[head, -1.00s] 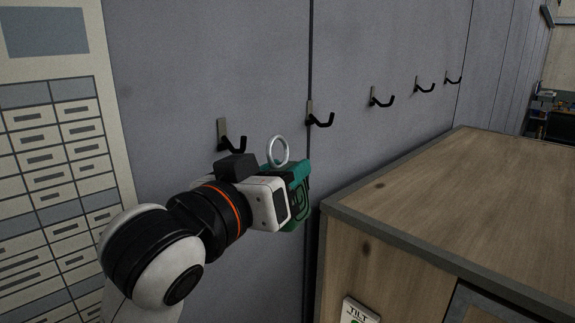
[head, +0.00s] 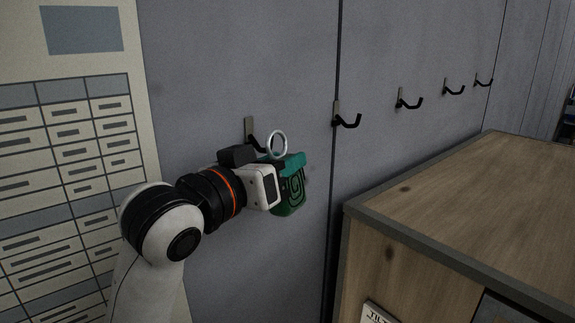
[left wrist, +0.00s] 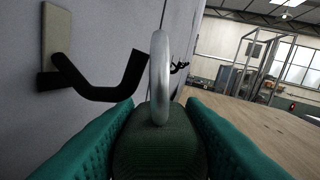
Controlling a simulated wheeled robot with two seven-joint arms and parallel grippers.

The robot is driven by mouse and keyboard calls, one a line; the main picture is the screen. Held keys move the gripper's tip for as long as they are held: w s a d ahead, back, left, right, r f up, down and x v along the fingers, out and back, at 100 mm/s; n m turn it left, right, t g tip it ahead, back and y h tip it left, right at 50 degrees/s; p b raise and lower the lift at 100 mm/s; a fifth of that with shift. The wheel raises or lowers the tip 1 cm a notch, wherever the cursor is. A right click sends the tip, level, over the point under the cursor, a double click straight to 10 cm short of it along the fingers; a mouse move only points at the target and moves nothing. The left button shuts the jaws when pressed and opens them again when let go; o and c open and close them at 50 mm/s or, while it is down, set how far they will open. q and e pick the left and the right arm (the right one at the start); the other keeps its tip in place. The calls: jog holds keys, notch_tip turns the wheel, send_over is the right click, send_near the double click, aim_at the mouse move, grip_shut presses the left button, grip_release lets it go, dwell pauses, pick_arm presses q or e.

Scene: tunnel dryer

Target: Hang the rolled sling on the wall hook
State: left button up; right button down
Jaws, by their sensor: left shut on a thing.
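My left gripper (head: 283,172) is shut on the green rolled sling (head: 290,195), holding it in front of the grey wall. The sling's dark green roll (left wrist: 160,145) sits between the teal fingers in the left wrist view. A pale metal ring (head: 277,144) stands upright on top of the sling; it shows edge-on in the left wrist view (left wrist: 160,78). The nearest wall hook (head: 251,133) is black on a grey plate, just left of the ring in the head view and partly hidden by my gripper. In the left wrist view this hook (left wrist: 100,93) is left of the ring and apart from it.
More hooks line the wall to the right, the closest being a second hook (head: 346,121). A wooden cabinet (head: 470,185) with a grey edge stands at right. A paper chart (head: 70,130) covers the wall at left. My right gripper is out of view.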

pick_arm(q)
jog(key=shift+w+a+f, duration=0.1)
jog(key=shift+w+a, duration=0.4)
jog(key=shift+w, duration=0.05)
jog(key=shift+w+a+f+b, duration=0.2)
jog(key=shift+w+f, duration=0.1)
jog(key=shift+f, duration=0.25)
jog(key=shift+w+a+f+b, duration=0.2)
jog(key=shift+w+f, duration=0.1)
jog(key=shift+f, duration=0.2)
jog(key=o, duration=1.2)
jog(key=shift+f, duration=0.1)
jog(key=shift+s, duration=0.1)
